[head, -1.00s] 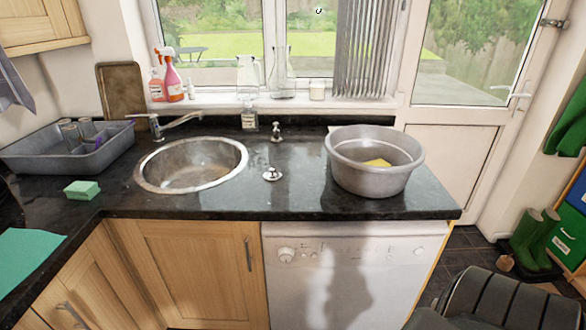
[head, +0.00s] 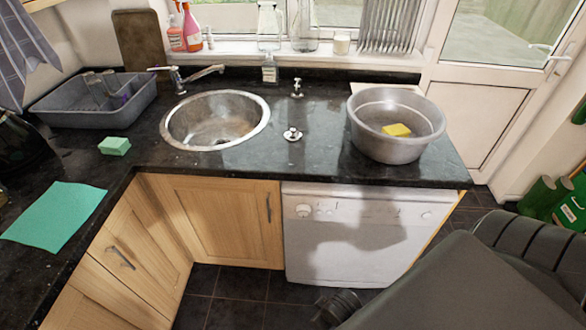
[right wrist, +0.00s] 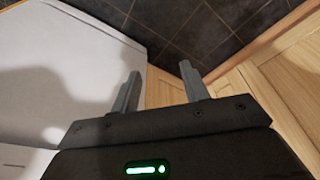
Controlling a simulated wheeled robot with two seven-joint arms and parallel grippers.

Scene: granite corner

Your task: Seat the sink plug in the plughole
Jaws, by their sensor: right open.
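The sink plug (head: 293,134), a small silvery disc with a knob, lies on the black granite worktop (head: 320,165) to the right of the round steel sink (head: 262,122). The sink's bowl is empty, and the plughole (head: 221,141) shows only faintly at its bottom. My right gripper (right wrist: 159,69) is open and empty in the right wrist view, with the floor and cupboard fronts beyond it. My right arm enters the head view at the lower right, below worktop height and well away from the plug. My left gripper is not in view.
A grey basin (head: 362,135) with a yellow sponge (head: 397,130) stands right of the plug. A tap (head: 200,74) is behind the sink. A small chrome fitting (head: 297,89) stands behind the plug. A grey tray (head: 60,118) and green sponge (head: 115,146) are at left.

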